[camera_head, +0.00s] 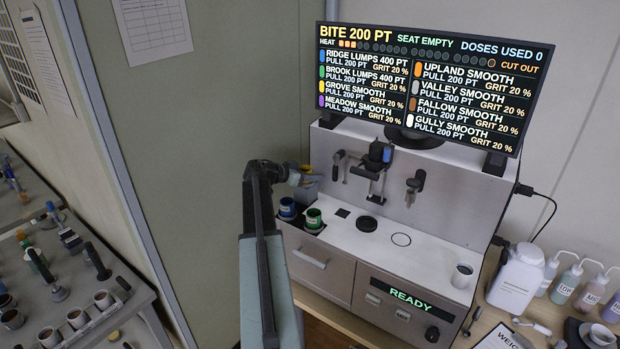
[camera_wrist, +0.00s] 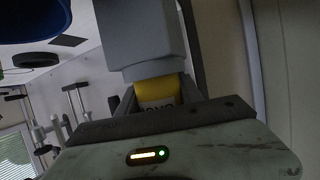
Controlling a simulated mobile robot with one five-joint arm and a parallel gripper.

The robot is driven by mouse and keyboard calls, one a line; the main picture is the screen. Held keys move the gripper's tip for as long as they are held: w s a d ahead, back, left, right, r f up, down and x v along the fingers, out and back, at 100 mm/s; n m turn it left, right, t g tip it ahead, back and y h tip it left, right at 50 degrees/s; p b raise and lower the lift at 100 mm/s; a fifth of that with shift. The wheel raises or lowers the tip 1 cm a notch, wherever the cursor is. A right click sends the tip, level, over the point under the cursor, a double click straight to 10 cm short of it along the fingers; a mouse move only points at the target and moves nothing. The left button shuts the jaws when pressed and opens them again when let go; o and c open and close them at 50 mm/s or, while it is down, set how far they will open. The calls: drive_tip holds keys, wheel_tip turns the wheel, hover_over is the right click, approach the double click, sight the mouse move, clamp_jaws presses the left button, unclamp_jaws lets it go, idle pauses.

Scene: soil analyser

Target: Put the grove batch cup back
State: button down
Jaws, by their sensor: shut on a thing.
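My gripper (camera_head: 293,178) is above the left back corner of the analyser deck, close to a grey block. In the wrist view my gripper (camera_wrist: 160,98) is shut on the yellow grove batch cup (camera_wrist: 160,88), whose label partly shows. A blue-banded cup (camera_head: 287,208) and a green-banded cup (camera_head: 313,219) stand in dark places at the deck's left edge, below and in front of my gripper. Whether a free place lies behind them is hidden by my arm.
The analyser (camera_head: 370,235) has upright fittings at its back wall and a large screen (camera_head: 425,80) above, reading SEAT EMPTY. A pale cup (camera_head: 462,275) stands at the deck's right front. The middle deck is mostly clear. A partition wall (camera_head: 190,120) stands to the left.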

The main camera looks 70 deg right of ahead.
drive_tip(key=shift+a+f, duration=0.25)
drive_tip(key=shift+f, duration=0.3)
drive_tip(key=c, duration=0.8)
unclamp_jaws()
drive_tip(key=shift+s+r, duration=0.1)
drive_tip(key=shift+o, duration=0.2)
drive_tip(key=shift+w+d+f, duration=0.2)
drive_tip(key=shift+w, duration=0.05)
drive_tip(key=shift+s, duration=0.1)
drive_tip(key=shift+r, duration=0.2)
drive_tip(key=shift+r+p, duration=0.3)
drive_tip(key=shift+r, duration=0.05)
drive_tip(key=p+v, duration=0.5)
drive_tip(key=v, duration=0.7)
drive_tip(key=shift+r, duration=0.2)
